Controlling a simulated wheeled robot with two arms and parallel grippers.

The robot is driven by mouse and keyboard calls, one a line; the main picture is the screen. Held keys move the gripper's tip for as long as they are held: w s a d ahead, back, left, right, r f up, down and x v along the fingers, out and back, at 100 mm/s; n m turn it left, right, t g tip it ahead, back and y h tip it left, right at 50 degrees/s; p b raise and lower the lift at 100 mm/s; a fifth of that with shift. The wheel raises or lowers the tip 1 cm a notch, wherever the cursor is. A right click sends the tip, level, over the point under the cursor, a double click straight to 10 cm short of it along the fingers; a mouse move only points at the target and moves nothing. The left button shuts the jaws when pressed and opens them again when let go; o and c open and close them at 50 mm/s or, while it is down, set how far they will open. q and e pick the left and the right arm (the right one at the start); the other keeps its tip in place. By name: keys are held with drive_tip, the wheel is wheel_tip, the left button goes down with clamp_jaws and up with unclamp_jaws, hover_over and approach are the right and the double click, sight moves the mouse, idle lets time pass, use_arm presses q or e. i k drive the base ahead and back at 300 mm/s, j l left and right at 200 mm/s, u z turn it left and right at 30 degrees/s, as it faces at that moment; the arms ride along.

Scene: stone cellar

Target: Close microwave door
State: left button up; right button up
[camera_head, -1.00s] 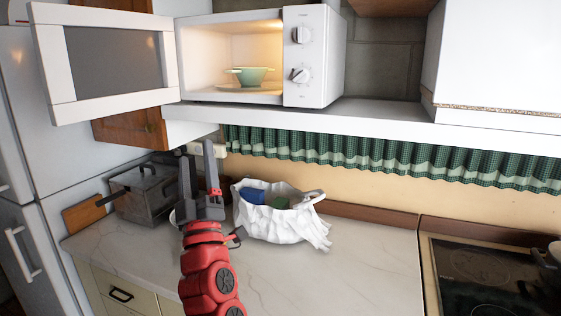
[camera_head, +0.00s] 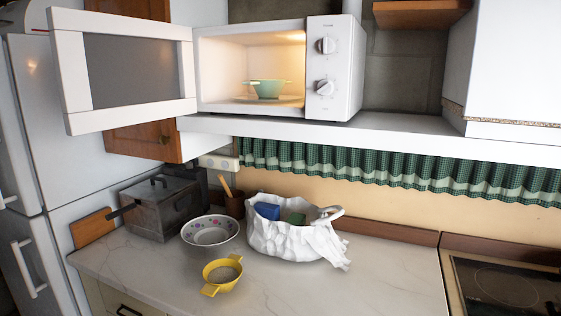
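The white microwave (camera_head: 333,75) stands on a shelf above the counter, lit inside. Its door (camera_head: 82,118) is wide open, swung out to the left, with a dark window (camera_head: 140,70) in a white frame. A green bowl with handles (camera_head: 268,88) sits on the plate inside the microwave. Neither of my grippers shows in the head view now, so whether they are open or shut is hidden.
The white shelf (camera_head: 400,135) carries the microwave. Below on the counter (camera_head: 350,290) are a metal pot (camera_head: 160,210), a patterned bowl (camera_head: 210,232), a yellow strainer-like bowl (camera_head: 222,273) and a white bag (camera_head: 290,240). A fridge (camera_head: 22,150) stands left, near the open door.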

sight(111, 71)
drive_tip(key=i+j+z, duration=0.35)
drive_tip(key=j, duration=1)
drive_tip(key=j+z, duration=0.4)
drive_tip(key=j, duration=0.9)
drive_tip(key=k+j+z, duration=0.15)
drive_tip(key=j+z, duration=0.2)
drive_tip(key=j, duration=1)
drive_tip(key=k+j+u, duration=0.25)
drive_tip(key=k+u, duration=0.2)
drive_tip(key=i, duration=0.05)
